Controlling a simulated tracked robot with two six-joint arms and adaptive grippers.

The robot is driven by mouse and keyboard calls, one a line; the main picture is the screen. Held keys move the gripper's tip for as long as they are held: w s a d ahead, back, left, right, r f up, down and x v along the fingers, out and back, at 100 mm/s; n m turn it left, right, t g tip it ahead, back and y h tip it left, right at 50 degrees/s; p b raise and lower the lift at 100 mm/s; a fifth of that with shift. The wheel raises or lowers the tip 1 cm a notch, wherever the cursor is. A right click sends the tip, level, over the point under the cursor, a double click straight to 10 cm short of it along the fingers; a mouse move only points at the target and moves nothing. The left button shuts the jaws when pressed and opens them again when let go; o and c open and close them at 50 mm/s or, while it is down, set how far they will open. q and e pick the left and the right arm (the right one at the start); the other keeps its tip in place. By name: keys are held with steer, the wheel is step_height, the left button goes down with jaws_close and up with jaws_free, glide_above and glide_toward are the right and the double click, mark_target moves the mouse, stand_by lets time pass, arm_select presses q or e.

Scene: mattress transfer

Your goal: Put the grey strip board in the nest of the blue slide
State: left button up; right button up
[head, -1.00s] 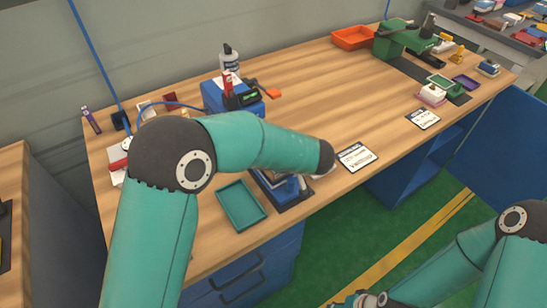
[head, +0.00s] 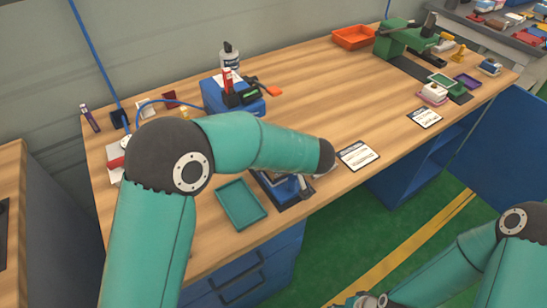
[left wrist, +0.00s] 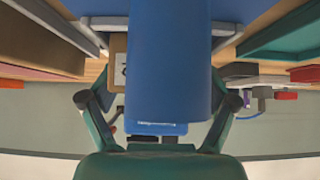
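The blue slide (head: 284,190) on its dark base is near the front edge of the bench, partly hidden under my left forearm. I cannot make out the grey strip board or the nest. My right gripper (head: 362,300) is cut off at the bottom of the head view, over the floor.
A teal tray (head: 241,204) lies left of the slide. A blue box (head: 222,99) with a red-and-black tool and a bottle (head: 229,56) stand behind. Two label cards (head: 358,156) lie right. A green machine (head: 399,43) and orange tray (head: 354,37) are far right. The bench middle is clear.

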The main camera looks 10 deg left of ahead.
arm_select(q)
steer(key=shift+d, duration=0.1)
steer(key=shift+r+p, duration=0.4)
steer(key=shift+p, duration=0.3)
steer(key=b+v, duration=0.1)
steer(key=v, duration=1.1)
steer(key=shift+f, duration=0.1)
